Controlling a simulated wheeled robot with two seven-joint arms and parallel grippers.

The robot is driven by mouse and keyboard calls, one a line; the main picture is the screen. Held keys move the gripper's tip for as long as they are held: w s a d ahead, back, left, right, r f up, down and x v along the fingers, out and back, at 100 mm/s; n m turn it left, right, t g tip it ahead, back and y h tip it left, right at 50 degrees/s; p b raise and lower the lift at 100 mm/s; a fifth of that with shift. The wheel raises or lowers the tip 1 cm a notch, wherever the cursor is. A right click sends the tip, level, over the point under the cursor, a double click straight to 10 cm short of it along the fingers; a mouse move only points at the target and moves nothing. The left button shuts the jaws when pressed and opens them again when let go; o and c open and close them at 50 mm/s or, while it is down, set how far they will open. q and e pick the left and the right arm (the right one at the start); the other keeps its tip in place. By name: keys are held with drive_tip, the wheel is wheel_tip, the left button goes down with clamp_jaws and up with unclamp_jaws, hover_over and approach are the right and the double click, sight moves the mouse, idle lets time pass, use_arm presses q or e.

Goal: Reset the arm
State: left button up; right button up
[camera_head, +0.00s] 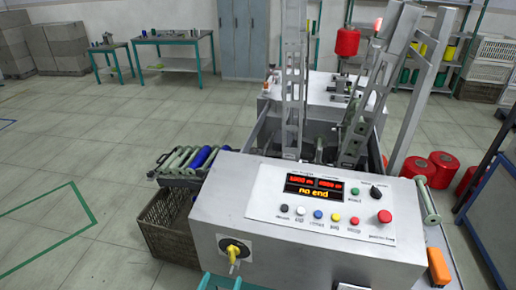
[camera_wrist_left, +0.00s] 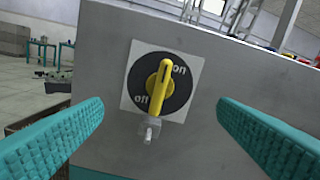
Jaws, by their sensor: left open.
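My left gripper (camera_head: 221,282) shows at the bottom edge of the head view, just below the yellow rotary switch (camera_head: 234,251) on the front of the grey winding machine (camera_head: 207,215). In the left wrist view its teal fingers (camera_wrist_left: 162,104) are spread wide and empty, one on each side of the switch and apart from it. The yellow handle (camera_wrist_left: 161,84) stands nearly upright on a black dial, with "on" at upper right and "off" at lower left. A small metal piece (camera_wrist_left: 149,130) hangs below it. My right gripper is not in view.
The machine's panel (camera_head: 322,205) has several coloured buttons and a lit display reading "no end". A dark crate (camera_head: 160,228) and a tray of green and blue bobbins (camera_head: 188,160) stand at its left. Red spools (camera_head: 444,170) are at right. The left floor is open.

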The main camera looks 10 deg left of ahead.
use_arm(q)
drive_tip(key=s+f+m+g+b, duration=0.15)
drive_tip(key=s+f+g, duration=0.35)
drive_tip(key=f, duration=0.8)
drive_tip(key=s+f+g+b, duration=0.25)
drive_tip(key=s+f, duration=0.45)
drive_tip(key=f, duration=0.6)
drive_tip(key=s+a+f+g, duration=0.2)
drive_tip(key=s+f, duration=0.3)
drive_tip(key=s, duration=0.3)
drive_tip(key=s+a+f+m+g+y+b, duration=0.1)
drive_tip(key=s+a+f+g, duration=0.2)
drive_tip(key=s, duration=0.5)
drive_tip(key=s+a+f+m+g+y, duration=0.1)
drive_tip(key=s+a+f+g, duration=0.1)
drive_tip(key=s+f+g, duration=0.2)
drive_tip(key=s+f, duration=0.3)
drive_tip(key=s, duration=0.1)
drive_tip(key=shift+s+a+f+b, duration=0.3)
drive_tip(key=shift+a+b, duration=0.1)
